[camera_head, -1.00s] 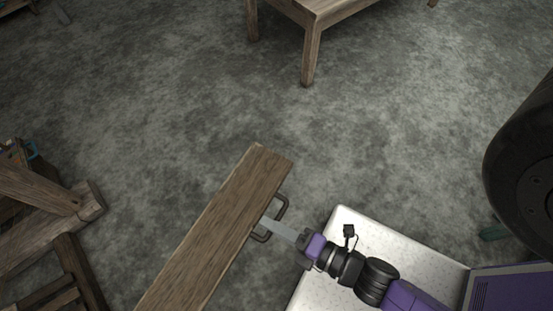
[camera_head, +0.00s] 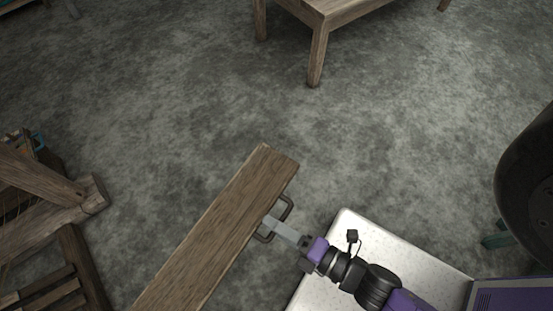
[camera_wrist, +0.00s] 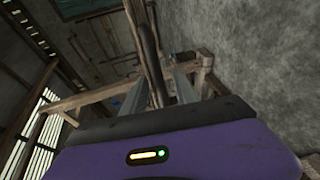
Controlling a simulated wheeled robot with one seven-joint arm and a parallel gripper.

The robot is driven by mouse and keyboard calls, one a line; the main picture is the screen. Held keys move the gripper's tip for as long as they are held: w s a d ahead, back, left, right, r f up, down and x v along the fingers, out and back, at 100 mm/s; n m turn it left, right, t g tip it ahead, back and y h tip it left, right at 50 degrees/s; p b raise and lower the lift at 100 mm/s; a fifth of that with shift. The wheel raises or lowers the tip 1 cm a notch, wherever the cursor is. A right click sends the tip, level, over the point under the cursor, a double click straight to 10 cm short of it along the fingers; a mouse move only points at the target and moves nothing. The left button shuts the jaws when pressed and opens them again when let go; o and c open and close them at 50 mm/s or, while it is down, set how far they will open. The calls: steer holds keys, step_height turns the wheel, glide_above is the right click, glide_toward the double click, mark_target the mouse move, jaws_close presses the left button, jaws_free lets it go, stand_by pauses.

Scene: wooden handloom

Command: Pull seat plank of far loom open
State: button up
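The seat plank (camera_head: 215,235) is a long brown board running from the bottom edge up toward the picture's middle in the head view. A dark metal handle (camera_head: 288,207) is fixed to its right edge near the far end. My gripper (camera_head: 268,223) reaches the handle from the lower right. In the wrist view my gripper's pale fingers (camera_wrist: 160,88) stand on either side of the dark handle bar (camera_wrist: 149,45) and appear closed on it. The exact finger contact is too small to see. The plank's near end is cut off by the picture's bottom edge.
A wooden loom frame (camera_head: 60,215) stands at the left. A wooden table or bench (camera_head: 318,50) stands at the top. A large dark round object (camera_head: 530,180) is at the right edge. Bare grey floor (camera_head: 200,100) lies beyond the plank.

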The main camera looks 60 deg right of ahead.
steer(key=v, duration=0.7)
steer(key=shift+s, duration=0.4)
steer(key=w+d+r+m+h+p, duration=0.2)
steer(key=d+r+m+p, duration=0.35)
steer(key=r+m, duration=0.7)
step_height(320, 180, up, 11)
steer(key=m+y+p, duration=0.2)
steer(key=m+p, duration=0.2)
steer(key=m, duration=0.1)
steer(key=shift+w+a+g+y, duration=0.15)
steer(key=shift+g+y, duration=0.15)
steer(key=shift+g, duration=0.1)
